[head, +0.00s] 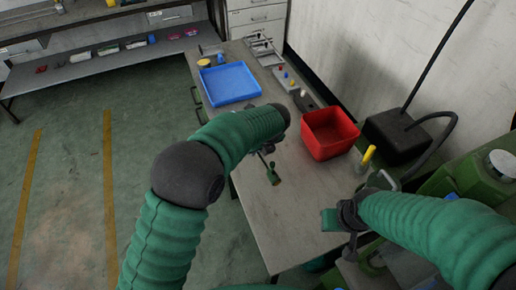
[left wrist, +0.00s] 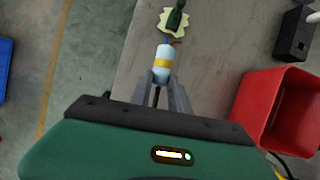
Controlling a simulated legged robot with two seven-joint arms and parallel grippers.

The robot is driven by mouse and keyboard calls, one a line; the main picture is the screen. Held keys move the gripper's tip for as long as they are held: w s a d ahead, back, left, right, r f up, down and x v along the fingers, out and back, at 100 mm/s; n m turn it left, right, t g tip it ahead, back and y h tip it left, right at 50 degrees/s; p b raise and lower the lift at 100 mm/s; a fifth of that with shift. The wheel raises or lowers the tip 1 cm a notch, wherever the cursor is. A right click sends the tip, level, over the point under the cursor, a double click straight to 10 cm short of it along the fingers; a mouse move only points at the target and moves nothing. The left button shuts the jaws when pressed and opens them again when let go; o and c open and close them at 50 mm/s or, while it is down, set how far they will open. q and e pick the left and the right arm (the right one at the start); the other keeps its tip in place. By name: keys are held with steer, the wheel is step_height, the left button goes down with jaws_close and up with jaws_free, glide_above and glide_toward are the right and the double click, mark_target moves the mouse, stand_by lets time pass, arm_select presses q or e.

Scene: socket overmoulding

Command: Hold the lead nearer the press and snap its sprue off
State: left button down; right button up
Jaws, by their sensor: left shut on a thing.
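My left gripper (left wrist: 160,82) is shut on a pale cylindrical lead end (left wrist: 162,64) with a yellow band, seen in the left wrist view. Beyond its tip are a dark green piece (left wrist: 176,17) and a pale yellow, jagged-edged shape (left wrist: 165,24); I cannot tell how they join. In the head view the left gripper (head: 262,150) is mostly hidden by my arm, and a green piece (head: 273,177) shows beside it over the bench. My right gripper (head: 349,217) is near the bench's right side by the green press (head: 465,182); its fingers are unclear.
A red bin (head: 330,134) stands on the bench (head: 290,205), right of my left gripper. A blue tray (head: 229,83) lies farther back. A yellow-handled item (head: 368,157) and a black box (head: 398,137) are at the right. The bench middle is mostly clear.

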mark_target(256, 169)
arm_select(q)
steer(key=shift+f, duration=0.1)
steer(key=shift+f+b, duration=1.6)
steer(key=shift+f, duration=3.15)
steer(key=shift+f+p, duration=0.15)
steer(key=shift+p, duration=0.5)
steer(key=c, duration=1.2)
jaws_free()
steer(key=shift+o, duration=0.2)
